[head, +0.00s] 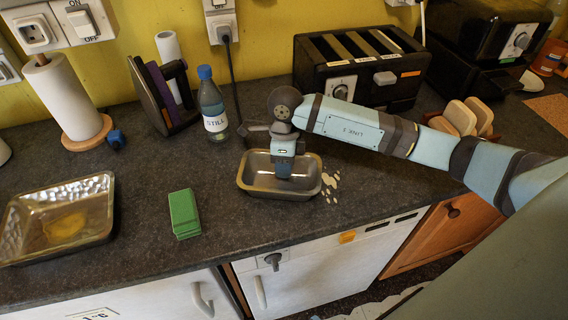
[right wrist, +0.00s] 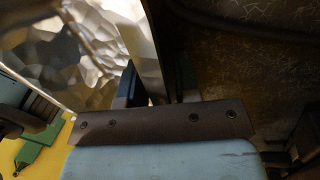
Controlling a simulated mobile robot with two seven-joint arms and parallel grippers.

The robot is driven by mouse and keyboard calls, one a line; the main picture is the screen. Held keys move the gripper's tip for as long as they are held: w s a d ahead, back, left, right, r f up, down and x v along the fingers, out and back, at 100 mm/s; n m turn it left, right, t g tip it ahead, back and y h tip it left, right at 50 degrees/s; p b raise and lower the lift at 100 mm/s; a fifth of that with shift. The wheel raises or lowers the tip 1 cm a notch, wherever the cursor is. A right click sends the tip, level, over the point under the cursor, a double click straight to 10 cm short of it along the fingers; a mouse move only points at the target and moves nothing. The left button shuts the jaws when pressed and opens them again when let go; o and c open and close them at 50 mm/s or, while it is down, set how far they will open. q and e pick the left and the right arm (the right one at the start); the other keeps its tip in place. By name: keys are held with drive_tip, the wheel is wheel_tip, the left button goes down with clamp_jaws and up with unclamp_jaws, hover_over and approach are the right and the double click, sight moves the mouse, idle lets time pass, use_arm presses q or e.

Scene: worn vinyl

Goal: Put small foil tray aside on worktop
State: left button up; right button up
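The small foil tray (head: 255,188) sits on the dark worktop, a shallow silver rectangular tray with an empty floor where it shows. My right gripper (head: 284,176) points down over it and hides part of its middle and far side. In the right wrist view the crinkled foil (right wrist: 60,50) fills the left. A bright strip of foil runs between the two dark fingers of the right gripper (right wrist: 157,88). The fingers stand a little apart; I cannot tell whether both touch the foil. My left gripper is not in view.
A larger foil tray (head: 105,200) with something yellow in it is at the left. A green block (head: 184,214), a bottle (head: 212,108) and a black toaster (head: 362,68) stand around. Pale spots (head: 330,181) lie right of the small tray. Worktop between block and front edge is clear.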

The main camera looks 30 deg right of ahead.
drive_tip(key=shift+r, duration=0.1)
drive_tip(key=shift+r, duration=0.3)
wheel_tip(320, 180, up, 11)
drive_tip(key=w+d, duration=0.1)
drive_tip(key=shift+w+d+r+b, duration=0.15)
drive_tip(key=shift+w+b, duration=0.2)
drive_tip(key=shift+w, duration=0.05)
